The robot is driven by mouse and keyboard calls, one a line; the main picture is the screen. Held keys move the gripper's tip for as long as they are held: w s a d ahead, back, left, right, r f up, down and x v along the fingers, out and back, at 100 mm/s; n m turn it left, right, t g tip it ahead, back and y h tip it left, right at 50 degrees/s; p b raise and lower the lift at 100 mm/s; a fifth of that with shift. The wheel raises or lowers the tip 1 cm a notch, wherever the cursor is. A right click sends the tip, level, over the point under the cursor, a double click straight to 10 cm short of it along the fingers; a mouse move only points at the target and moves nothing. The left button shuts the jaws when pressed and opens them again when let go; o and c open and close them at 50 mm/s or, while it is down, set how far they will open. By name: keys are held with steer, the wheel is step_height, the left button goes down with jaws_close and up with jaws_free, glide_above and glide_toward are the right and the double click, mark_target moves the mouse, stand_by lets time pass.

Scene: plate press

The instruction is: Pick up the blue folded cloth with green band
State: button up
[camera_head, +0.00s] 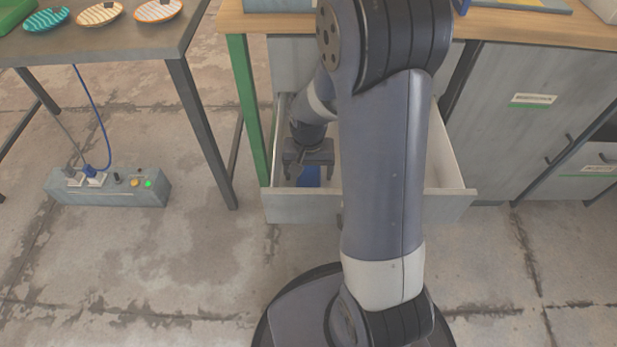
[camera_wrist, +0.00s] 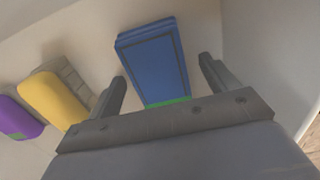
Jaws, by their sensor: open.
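The blue folded cloth (camera_wrist: 153,62) lies on the floor of an open drawer, and in the wrist view a strip of its green band (camera_wrist: 168,102) shows at its near end. My gripper (camera_wrist: 163,88) is open above it, with one finger on each side of the cloth and apart from it. In the head view my gripper (camera_head: 309,174) reaches down into the drawer, and part of the blue cloth (camera_head: 310,176) shows between the fingers. The rest of the cloth is hidden there by my gripper and the drawer front.
In the wrist view, a yellow folded item (camera_wrist: 52,98) and a purple one (camera_wrist: 18,118) lie to the left of the cloth. The open drawer (camera_head: 370,207) has walls close around my gripper. A table (camera_head: 120,47) with plates stands at the left; a power box (camera_head: 108,188) is on the floor.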

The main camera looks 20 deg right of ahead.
mark_target(308, 173)
steer(key=c, duration=1.1)
steer(key=shift+o, duration=0.2)
step_height(308, 173, up, 10)
steer(key=p, duration=0.3)
steer(key=shift+p, duration=0.35)
steer(key=o, duration=0.3)
steer(key=shift+c, duration=1)
steer(key=shift+r, duration=0.2)
